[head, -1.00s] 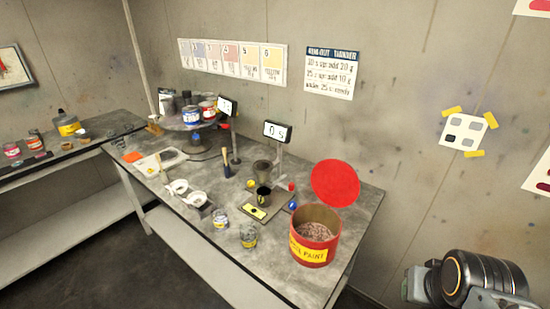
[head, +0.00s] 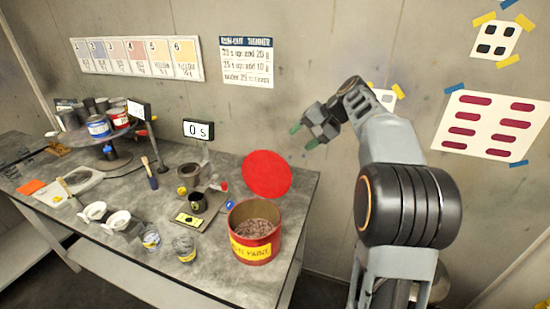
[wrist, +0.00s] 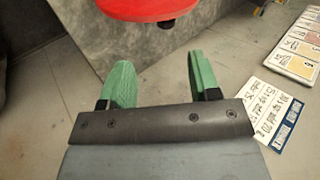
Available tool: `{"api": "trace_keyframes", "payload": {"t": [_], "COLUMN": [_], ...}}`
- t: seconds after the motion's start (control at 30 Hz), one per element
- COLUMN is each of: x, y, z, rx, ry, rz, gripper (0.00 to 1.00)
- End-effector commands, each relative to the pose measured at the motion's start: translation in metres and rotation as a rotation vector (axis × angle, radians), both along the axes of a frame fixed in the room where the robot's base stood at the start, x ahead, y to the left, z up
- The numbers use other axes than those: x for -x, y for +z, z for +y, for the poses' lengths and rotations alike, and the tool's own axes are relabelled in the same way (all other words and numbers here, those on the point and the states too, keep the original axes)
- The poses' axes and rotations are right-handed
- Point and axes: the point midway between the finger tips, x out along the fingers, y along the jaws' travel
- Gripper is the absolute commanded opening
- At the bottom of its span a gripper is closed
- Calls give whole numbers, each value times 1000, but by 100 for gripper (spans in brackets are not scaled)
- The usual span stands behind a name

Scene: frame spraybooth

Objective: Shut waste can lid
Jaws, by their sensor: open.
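The red waste can (head: 254,240) with a yellow label stands at the right end of the bench, holding a brownish-grey fill. Its round red lid (head: 267,174) is raised, standing up at the back of the can. In the wrist view the lid (wrist: 147,5) shows at the top edge, partly cut off, with a dark knob-like part below it. My gripper (head: 307,136) is in the air to the right of the lid and above it in the head view, apart from it. Its green fingers (wrist: 156,85) are spread with nothing between them.
A small display reading 0 s (head: 198,130) stands behind the can on the bench (head: 130,180). A dark cup (head: 198,202), small jars (head: 185,247) and white cups (head: 118,220) are left of the can. The wall is behind.

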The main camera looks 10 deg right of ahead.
Motion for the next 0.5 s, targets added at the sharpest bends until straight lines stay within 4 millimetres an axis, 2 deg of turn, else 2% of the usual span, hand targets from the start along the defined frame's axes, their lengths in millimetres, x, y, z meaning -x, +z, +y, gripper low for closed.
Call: {"api": "trace_keyframes", "payload": {"t": [0.07, 0.2, 0.5], "x": [-10, -19, -38], "y": [-1, -4, -39], "z": [-10, -12, 19], "rx": [-34, -66, -69], "ry": [-8, -9, -9], "rz": [-5, -8, -7], "gripper": [57, 57, 57]}}
